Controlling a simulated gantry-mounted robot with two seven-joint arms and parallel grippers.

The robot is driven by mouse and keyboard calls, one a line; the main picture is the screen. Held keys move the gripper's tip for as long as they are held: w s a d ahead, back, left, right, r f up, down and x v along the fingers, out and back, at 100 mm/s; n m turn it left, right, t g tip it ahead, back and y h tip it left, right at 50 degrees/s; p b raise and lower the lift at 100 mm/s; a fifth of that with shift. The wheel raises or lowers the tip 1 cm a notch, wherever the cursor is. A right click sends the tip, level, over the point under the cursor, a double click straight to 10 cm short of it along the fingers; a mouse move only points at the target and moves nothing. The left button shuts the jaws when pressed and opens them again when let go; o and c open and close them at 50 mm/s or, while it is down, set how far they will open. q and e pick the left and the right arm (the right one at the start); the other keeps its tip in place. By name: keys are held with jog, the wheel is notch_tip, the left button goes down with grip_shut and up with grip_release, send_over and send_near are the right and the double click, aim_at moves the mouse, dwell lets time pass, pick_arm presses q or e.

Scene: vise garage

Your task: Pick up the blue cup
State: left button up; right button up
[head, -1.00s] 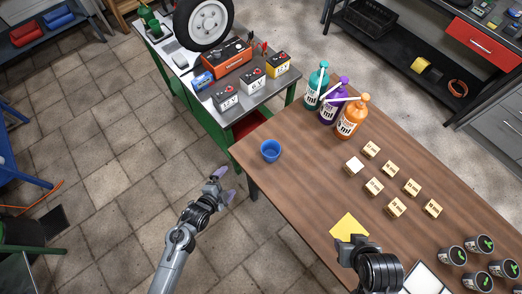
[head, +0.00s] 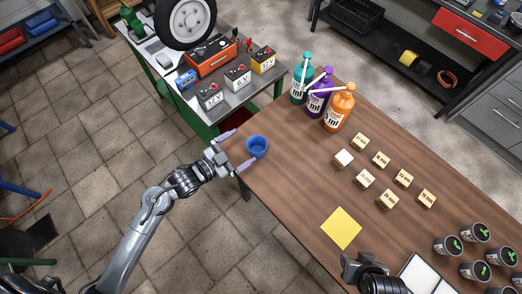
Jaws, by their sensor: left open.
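The blue cup (head: 257,147) stands upright at the left end of the wooden table (head: 290,210). My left gripper (head: 237,149) is open at the table's left end. One finger is on the far side and one on the near side, with the cup just in front of the opening. I cannot tell whether a finger touches the cup. My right gripper (head: 350,268) is partly in view at the bottom, near the table's front edge; its fingers cannot be made out.
Pump bottles in teal (head: 301,80), purple (head: 319,92) and orange (head: 339,107) stand beyond the cup. Several wooden blocks (head: 364,178), a yellow sheet (head: 341,228), a notebook (head: 424,277) and dark cups (head: 447,245) occupy the right. The table between cup and yellow sheet is clear.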

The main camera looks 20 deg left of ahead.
aim_at(263, 142)
pick_arm(q)
jog(key=f+n, duration=0.1)
jog(key=f, duration=0.1)
jog(key=s+a+f+n, duration=0.1)
jog(key=s+f+n+b, duration=0.1)
jog(key=f, duration=0.1)
jog(key=shift+s+a+f+n+g, duration=0.1)
jog(key=shift+a+f+n+g, duration=0.05)
jog(key=shift+f+n+g, duration=0.15)
pick_arm(e)
jog(key=shift+f, duration=0.7)
pick_arm(q)
jog(key=shift+f, duration=0.25)
jog(key=shift+n, duration=0.3)
jog(key=x, duration=0.5)
pick_arm(e)
jog(key=shift+w+r, duration=0.1)
pick_arm(q)
jog(key=shift+y, duration=0.3)
jog(key=x, duration=0.3)
jog(key=r+p+x, duration=0.1)
jog(key=x, duration=0.1)
jog(key=shift+w+f, duration=0.15)
jog(key=shift+w, duration=0.1)
pick_arm(e)
jog(key=shift+r, duration=0.45)
pick_arm(q)
jog(key=c, duration=0.9)
jog(key=shift+c, duration=0.2)
